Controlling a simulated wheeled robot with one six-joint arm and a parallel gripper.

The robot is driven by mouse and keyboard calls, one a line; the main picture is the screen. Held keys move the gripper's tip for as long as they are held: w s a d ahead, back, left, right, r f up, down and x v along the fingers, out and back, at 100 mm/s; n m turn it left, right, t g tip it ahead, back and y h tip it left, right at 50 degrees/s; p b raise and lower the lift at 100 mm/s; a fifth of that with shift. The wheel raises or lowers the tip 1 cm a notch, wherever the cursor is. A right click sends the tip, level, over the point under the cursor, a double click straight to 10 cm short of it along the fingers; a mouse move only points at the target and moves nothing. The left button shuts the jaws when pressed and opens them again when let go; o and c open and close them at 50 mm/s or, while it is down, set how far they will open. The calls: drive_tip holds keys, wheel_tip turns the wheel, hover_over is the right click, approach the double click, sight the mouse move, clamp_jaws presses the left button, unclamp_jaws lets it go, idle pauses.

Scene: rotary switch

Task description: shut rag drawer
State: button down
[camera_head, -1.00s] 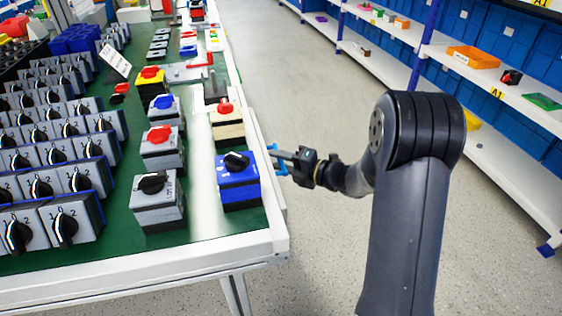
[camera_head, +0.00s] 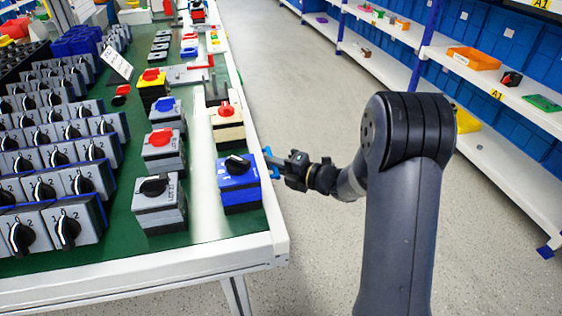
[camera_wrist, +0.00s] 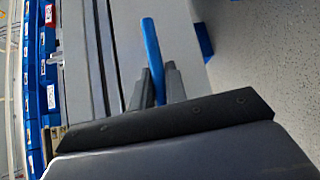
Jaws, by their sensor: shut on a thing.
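My gripper (camera_head: 278,166) is at the right side of the workbench, just beyond its edge. In the wrist view, my gripper (camera_wrist: 157,72) has its two dark fingers closed on a blue bar (camera_wrist: 151,42), which looks like a handle. The blue bar also shows in the head view (camera_head: 269,158), close against the bench side. Grey panels (camera_wrist: 78,62) with long seams lie beside the bar in the wrist view. I cannot tell which panel is the rag drawer, or how far it is open. No rag is visible.
The green-topped workbench (camera_head: 150,262) carries rotary switches, including a blue switch box (camera_head: 238,188) near my gripper. Shelving with blue bins (camera_head: 455,35) stands across the aisle on the right. The grey floor (camera_head: 330,85) between them is clear.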

drive_tip(key=shift+s+a, duration=0.2)
drive_tip(key=shift+a, duration=0.6)
drive_tip(key=c, duration=1.4)
unclamp_jaws()
drive_tip(key=shift+a, duration=0.1)
drive_tip(key=shift+c, duration=0.2)
drive_tip(key=p+v, duration=0.3)
drive_tip(key=v, duration=0.8)
drive_tip(key=shift+w+a, duration=0.1)
